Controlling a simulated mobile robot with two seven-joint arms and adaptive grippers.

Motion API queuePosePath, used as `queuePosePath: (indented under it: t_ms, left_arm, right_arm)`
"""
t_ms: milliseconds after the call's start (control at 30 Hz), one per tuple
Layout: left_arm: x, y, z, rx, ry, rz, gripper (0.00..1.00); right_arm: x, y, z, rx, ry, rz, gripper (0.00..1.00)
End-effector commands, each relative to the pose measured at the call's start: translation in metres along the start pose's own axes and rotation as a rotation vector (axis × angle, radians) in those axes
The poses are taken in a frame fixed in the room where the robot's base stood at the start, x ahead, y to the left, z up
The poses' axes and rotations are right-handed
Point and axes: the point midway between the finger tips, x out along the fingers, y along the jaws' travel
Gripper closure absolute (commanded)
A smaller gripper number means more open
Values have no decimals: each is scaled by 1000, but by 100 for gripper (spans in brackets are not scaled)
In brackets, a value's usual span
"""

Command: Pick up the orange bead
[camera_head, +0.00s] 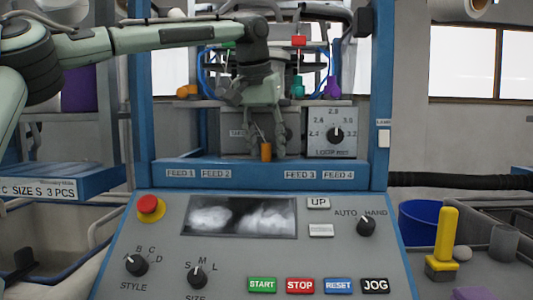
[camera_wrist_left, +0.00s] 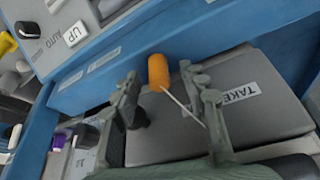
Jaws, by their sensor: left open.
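The orange bead (camera_head: 266,153) is a small upright cylinder at the front of the machine's recess, above the feed labels. It also shows in the left wrist view (camera_wrist_left: 158,72), with a thin pale rod running from it. My left gripper (camera_head: 265,146) points down over it and is open. My right gripper is not in view.
The blue machine frame (camera_head: 378,120) encloses the recess on both sides. A dial panel (camera_head: 333,132) stands right of the gripper, and a flat grey TAKE plate (camera_wrist_left: 262,110) lies close by. The control panel (camera_head: 330,262) slopes below. Orange round items (camera_head: 187,91) sit at the left.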

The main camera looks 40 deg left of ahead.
Motion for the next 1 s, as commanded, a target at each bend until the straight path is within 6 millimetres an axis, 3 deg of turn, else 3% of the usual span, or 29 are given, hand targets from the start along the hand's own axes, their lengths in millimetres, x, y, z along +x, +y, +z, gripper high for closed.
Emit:
queuePosePath:
  t_ms: [133, 433, 1000]
  left_arm:
    - [-1, 0, 0, 0, 1, 0, 57]
    - [-1, 0, 0, -1, 1, -1, 93]
    - [-7, -7, 1, -3, 2, -2, 94]
  right_arm:
    - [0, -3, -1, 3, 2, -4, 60]
    - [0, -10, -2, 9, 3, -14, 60]
    - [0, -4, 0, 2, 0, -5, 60]
